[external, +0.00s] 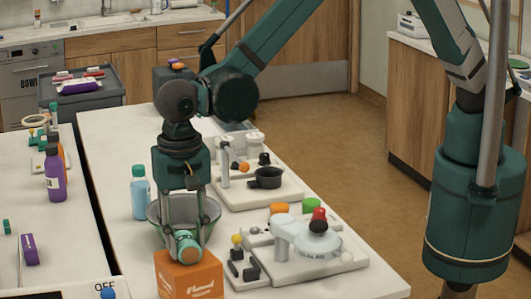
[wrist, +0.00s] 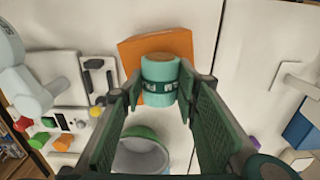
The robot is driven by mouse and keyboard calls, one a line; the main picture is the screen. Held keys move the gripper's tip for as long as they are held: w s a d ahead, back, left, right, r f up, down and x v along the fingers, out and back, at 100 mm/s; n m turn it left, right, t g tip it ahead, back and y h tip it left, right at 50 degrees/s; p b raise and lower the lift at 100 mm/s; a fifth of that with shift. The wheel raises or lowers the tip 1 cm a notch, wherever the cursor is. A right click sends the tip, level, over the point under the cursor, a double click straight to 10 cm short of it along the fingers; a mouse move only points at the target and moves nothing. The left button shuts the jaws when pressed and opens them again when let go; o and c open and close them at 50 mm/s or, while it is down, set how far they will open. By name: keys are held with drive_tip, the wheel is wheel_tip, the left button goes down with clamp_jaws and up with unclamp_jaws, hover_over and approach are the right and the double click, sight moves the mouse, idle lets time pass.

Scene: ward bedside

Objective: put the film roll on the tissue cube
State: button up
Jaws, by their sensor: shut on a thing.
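The film roll is a teal cylinder (external: 187,246) with a tan end and a dark printed band; it also shows in the wrist view (wrist: 158,70). My gripper (external: 184,234) is shut on it, with one finger on each side in the wrist view (wrist: 160,88). The tissue cube is an orange box (external: 190,281) with white print at the front edge of the white table. It shows behind the roll in the wrist view (wrist: 186,44). The roll is over the cube's top; I cannot tell whether they touch.
A grey-green bowl (external: 211,214) stands just behind my gripper. A light blue bottle (external: 139,195) is left of it. A white fixture (external: 318,247) with knobs and a board with a black pan (external: 266,178) stand to the right. A gap separates the left table.

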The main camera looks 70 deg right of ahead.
sight(185, 236)
drive_tip(key=o, duration=0.9)
drive_tip(key=shift+r, duration=0.2)
wheel_tip(185, 236, up, 12)
drive_tip(key=shift+f, duration=0.1)
idle(0.6)
idle(0.4)
